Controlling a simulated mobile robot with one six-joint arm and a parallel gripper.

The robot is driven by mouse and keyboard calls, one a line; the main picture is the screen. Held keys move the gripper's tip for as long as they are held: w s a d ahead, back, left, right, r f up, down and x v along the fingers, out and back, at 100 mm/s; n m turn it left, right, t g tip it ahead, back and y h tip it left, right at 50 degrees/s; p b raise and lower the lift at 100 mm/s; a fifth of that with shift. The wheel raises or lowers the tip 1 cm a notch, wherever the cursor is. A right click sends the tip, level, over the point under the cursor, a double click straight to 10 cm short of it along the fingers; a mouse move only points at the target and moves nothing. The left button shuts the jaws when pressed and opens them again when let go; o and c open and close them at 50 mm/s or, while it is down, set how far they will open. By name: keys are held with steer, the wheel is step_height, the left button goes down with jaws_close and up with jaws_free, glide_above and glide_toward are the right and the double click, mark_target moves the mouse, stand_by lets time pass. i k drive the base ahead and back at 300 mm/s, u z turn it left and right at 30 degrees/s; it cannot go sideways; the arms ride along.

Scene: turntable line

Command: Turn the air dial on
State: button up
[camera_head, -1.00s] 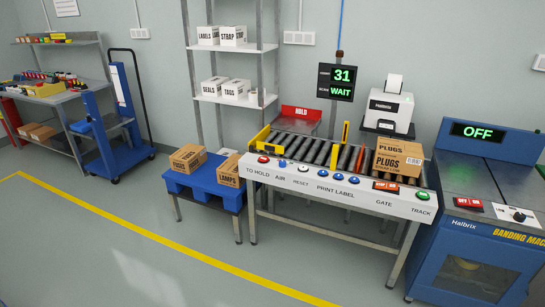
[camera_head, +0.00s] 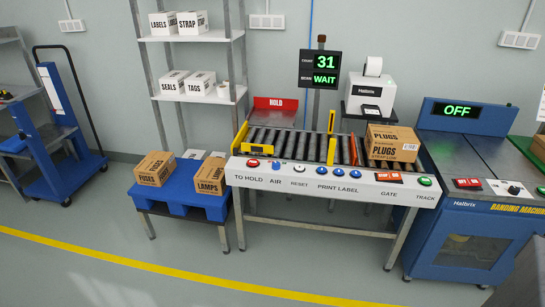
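The air dial (camera_head: 275,166) is a small blue knob above the word AIR on the white front panel (camera_head: 300,180) of the roller line. It sits between a red button (camera_head: 253,163) marked TO HOLD and a white one (camera_head: 300,168) marked RESET. It is too small to tell which way it is turned. My gripper is not in view.
The roller line carries a PLUGS carton (camera_head: 392,143) at its right. A blue pallet table (camera_head: 190,204) with cartons stands left. A blue banding machine (camera_head: 470,225) stands right, its display reading OFF. The line's display (camera_head: 320,69) reads 31 and WAIT. Floor in front is clear.

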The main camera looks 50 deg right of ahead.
mark_target(276, 165)
steer(key=z, duration=0.4)
steer(key=i, duration=0.9)
steer(key=z, duration=0.4)
